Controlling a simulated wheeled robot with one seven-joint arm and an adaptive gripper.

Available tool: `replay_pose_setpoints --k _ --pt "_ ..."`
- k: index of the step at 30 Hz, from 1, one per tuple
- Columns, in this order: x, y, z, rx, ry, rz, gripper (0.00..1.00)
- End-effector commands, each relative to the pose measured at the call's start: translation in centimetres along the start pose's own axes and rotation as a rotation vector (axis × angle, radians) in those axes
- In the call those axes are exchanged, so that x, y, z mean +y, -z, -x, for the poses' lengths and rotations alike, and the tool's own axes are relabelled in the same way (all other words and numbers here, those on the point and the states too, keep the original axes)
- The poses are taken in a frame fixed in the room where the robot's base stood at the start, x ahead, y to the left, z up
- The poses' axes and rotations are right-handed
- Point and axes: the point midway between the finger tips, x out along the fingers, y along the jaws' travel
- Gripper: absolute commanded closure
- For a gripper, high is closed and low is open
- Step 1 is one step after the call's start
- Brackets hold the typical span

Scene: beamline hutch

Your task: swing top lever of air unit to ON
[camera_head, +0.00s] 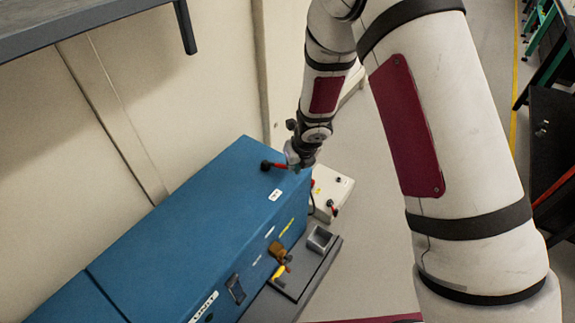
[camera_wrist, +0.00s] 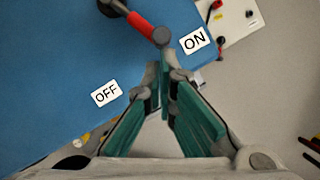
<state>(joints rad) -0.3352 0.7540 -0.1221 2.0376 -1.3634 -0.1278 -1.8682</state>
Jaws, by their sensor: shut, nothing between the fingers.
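The top lever (camera_wrist: 141,26) has a red handle, a black pivot and a grey end knob. It lies over the top of the blue air unit (camera_wrist: 55,60), and its knob is close to the left of the ON label (camera_wrist: 194,41). The OFF label (camera_wrist: 107,93) is lower left, well away from the lever. In the head view the lever (camera_head: 279,166) is at the unit's far right end. My gripper (camera_wrist: 165,66) is shut and empty, its fingertips just below the knob; I cannot tell whether they touch it. In the head view my gripper (camera_head: 298,164) partly hides the lever's end.
A white box (camera_head: 331,192) with a red-handled part stands beyond the unit's right end. Below the unit's front are a yellow handle (camera_head: 278,272) and a dark grey platform (camera_head: 304,267). A wall rises behind the unit. Open floor lies to its right.

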Motion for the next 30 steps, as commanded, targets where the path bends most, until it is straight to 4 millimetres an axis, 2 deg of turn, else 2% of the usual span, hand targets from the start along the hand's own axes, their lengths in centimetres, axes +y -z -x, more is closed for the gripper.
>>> replay_pose_setpoints --k 6,30 --pt "-1.1 -0.8 -0.1 0.000 -0.058 0.143 1.00" --pt "0.3 -1.6 -0.6 0.000 -0.054 0.135 1.00"
